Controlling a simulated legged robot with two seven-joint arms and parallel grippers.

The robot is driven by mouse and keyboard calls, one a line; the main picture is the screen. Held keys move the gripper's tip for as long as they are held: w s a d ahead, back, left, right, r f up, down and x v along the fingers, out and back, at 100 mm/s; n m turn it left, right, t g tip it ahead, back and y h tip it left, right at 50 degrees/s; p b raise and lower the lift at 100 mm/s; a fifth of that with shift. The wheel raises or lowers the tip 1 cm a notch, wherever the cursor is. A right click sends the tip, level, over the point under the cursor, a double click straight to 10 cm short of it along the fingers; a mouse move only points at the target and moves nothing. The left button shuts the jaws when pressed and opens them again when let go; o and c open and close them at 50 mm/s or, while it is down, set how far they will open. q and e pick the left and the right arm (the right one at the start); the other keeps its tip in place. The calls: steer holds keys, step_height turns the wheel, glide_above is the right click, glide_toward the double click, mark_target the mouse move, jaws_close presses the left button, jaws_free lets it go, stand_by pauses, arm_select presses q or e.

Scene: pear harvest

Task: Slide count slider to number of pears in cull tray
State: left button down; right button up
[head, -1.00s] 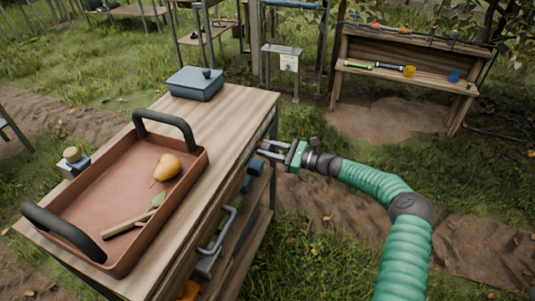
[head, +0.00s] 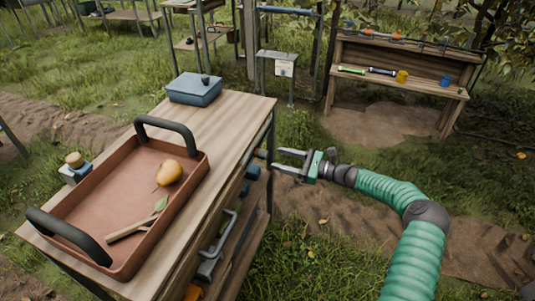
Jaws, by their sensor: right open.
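A reddish-brown tray (head: 88,194) with two dark handles stands on the wooden table. It holds one yellow-orange pear (head: 168,172), with a wooden stick (head: 130,230) and a green leaf (head: 160,205). I cannot make out a count slider for certain. A small dark knob-like part (head: 260,154) sticks out at the table's right side, just left of my right gripper (head: 276,160). The right gripper is open and empty, its fingers pointing left toward that part, with a small gap. My left gripper is not in view.
A blue box (head: 193,91) with a dark knob stands at the table's back. A blue block with a wooden knob (head: 75,160) is at the left edge. A wooden bench (head: 400,85) stands behind; grass lies between.

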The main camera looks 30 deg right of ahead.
steer(key=p+v, duration=0.1)
steer(key=v, duration=0.9)
steer(key=shift+d+f, duration=0.15)
